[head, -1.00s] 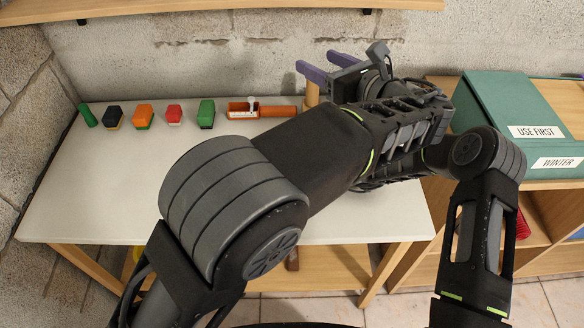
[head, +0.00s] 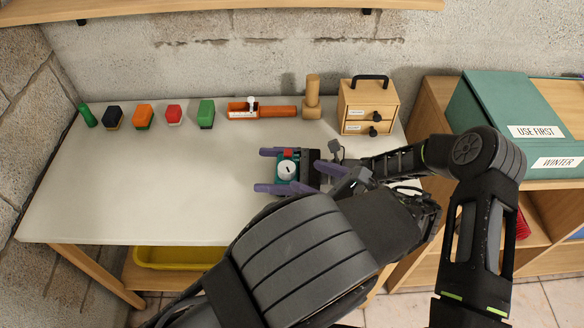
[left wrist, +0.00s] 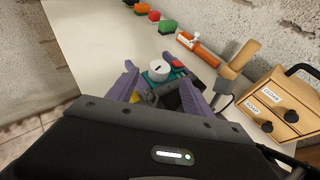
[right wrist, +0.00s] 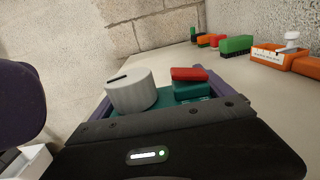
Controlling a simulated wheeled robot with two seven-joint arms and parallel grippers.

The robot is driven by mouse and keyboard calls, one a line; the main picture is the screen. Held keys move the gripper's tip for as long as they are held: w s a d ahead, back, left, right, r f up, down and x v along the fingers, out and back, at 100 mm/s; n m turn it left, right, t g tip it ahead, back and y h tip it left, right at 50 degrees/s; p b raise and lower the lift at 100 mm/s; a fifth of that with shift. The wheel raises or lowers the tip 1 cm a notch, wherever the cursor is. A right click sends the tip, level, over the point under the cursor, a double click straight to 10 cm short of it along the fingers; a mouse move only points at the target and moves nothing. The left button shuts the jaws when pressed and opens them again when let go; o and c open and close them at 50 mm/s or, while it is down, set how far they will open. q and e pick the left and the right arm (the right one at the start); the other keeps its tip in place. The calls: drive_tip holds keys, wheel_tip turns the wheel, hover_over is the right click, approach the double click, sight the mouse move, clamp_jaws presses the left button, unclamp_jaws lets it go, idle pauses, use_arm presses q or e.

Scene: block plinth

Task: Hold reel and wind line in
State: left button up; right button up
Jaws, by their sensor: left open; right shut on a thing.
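The reel is a small teal body (right wrist: 190,90) with a pale round knob (right wrist: 131,90), dark-slotted on top, and a red block beside it. In the head view the reel (head: 287,171) is above the white table. My right gripper (head: 266,170) is shut on it, with purple fingers along both sides. My left gripper (head: 331,172) is open, just right of the reel and partly overlapping my right gripper. In the left wrist view the knob (left wrist: 159,70) shows ahead between purple fingers; contact cannot be told. No line is visible.
Along the back of the white table (head: 150,190) stand several coloured blocks, an orange tray (head: 245,114), a wooden post (head: 312,98) and a drawer box (head: 368,103). A yellow bin (head: 180,257) is below. The table's left and middle are clear.

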sight(288, 168)
use_arm(q)
drive_tip(key=x, duration=0.6)
drive_tip(key=shift+w+a+f, duration=0.15)
drive_tip(key=shift+w+a, duration=0.1)
drive_tip(key=shift+w, duration=0.05)
use_arm(e)
drive_tip(key=shift+f, duration=0.1)
use_arm(q)
drive_tip(key=shift+c, duration=0.2)
clamp_jaws()
drive_tip(key=shift+s+a+m+t+h, duration=0.1)
drive_tip(key=shift+m+t+h, duration=0.55)
drive_tip(key=shift+m+h, duration=0.25)
drive_tip(key=shift+s+a+m+t+h, duration=0.1)
drive_tip(key=shift+a+m+t+h, duration=0.05)
drive_tip(key=shift+m+t+h, duration=0.6)
drive_tip(key=shift+o, duration=0.2)
unclamp_jaws()
drive_tip(key=shift+w+d+g+y, duration=0.1)
drive_tip(key=shift+d+g+y, duration=0.05)
drive_tip(key=shift+g+y, duration=0.15)
